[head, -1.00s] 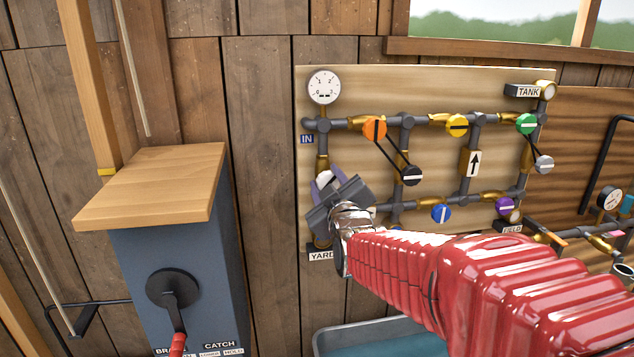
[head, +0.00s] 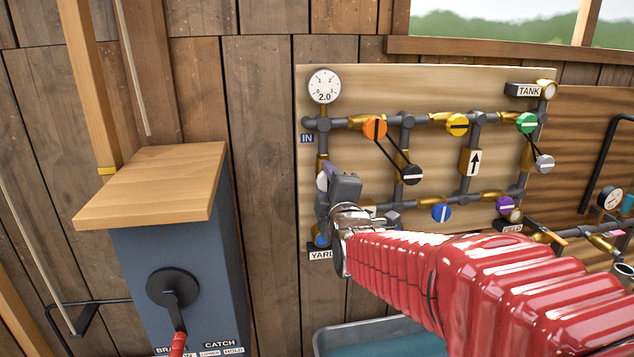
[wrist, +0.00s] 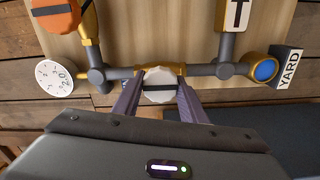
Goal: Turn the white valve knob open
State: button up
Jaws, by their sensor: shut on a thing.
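The white valve knob (wrist: 158,76) sits on a brass valve body in the pipe run, between the gauge and the blue round port by the YARD label. Its dark stripe lies about parallel to the pipe in the wrist view. My gripper (wrist: 160,98) is shut on the knob, with one purple finger on each side of it. In the head view my gripper (head: 325,190) is at the left pipe of the board and hides most of the knob.
The gauge (head: 324,86) above reads 2.0. Orange (head: 374,127), black (head: 411,175) and blue (head: 441,213) knobs are to the right on the pipe board. A blue-grey cabinet (head: 208,270) with a wooden top stands at the left.

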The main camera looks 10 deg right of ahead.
jog(key=shift+a+f, duration=0.15)
jog(key=shift+f, duration=0.1)
jog(key=o, duration=1.1)
jog(key=shift+r, duration=0.15)
jog(key=shift+c, duration=0.2)
jog(key=shift+s, duration=0.1)
jog(key=s, duration=1.3)
jog(key=shift+s, duration=0.35)
